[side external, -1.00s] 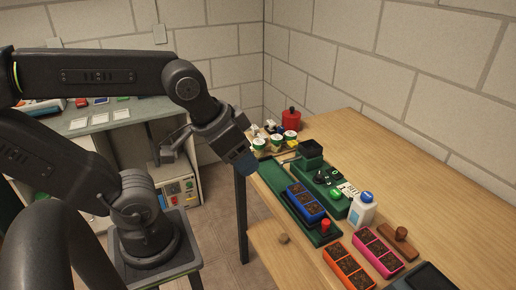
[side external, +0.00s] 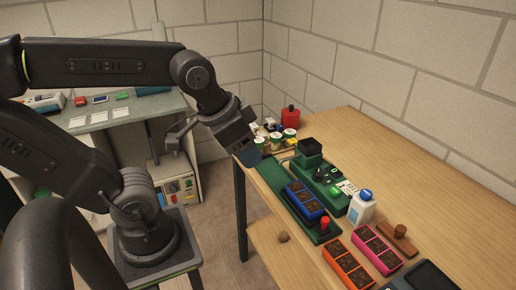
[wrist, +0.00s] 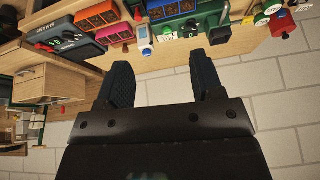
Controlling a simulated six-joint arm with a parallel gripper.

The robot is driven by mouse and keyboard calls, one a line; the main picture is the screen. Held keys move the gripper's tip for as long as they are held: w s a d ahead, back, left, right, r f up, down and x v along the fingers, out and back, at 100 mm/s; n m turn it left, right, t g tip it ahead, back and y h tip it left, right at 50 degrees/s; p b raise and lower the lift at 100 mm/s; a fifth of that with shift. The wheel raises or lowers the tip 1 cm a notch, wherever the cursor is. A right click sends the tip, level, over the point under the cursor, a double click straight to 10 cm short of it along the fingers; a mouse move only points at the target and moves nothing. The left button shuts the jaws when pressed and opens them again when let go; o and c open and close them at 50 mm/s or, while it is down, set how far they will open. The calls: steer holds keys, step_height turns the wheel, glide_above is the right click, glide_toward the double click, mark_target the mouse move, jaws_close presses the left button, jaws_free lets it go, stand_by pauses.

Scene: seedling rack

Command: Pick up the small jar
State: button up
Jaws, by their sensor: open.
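Several small jars with white and green lids stand at the far end of the bench in the side view, one of them a small jar (side external: 290,134) in front of the red container. Which one the task means I cannot tell. Small round-lidded jars (wrist: 261,18) also show at the top right of the wrist view. My gripper (wrist: 161,62) is open and empty, its two dark blue fingers apart.
A red container (side external: 290,118) stands behind the jars. A green rack (side external: 272,181) with a blue seedling tray (side external: 305,201) lies nearer, then a white bottle (side external: 361,208) and pink (side external: 377,250) and orange (side external: 348,265) trays. The bench's right rear is clear.

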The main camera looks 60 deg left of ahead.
steer(key=w+a+r+m+g, duration=0.2)
steer(key=w+a+m, duration=0.2)
steer(key=w+a, duration=0.3)
steer(key=m+g, duration=0.3)
steer(key=m, duration=0.8)
glide_above(258, 140)
step_height(258, 140, down, 10)
step_height(258, 140, down, 8)
steer(key=shift+a+f, duration=0.1)
steer(key=shift+f, duration=2.9)
steer(key=shift+c, duration=0.2)
steer(key=c, duration=0.7)
steer(key=shift+r, duration=0.15)
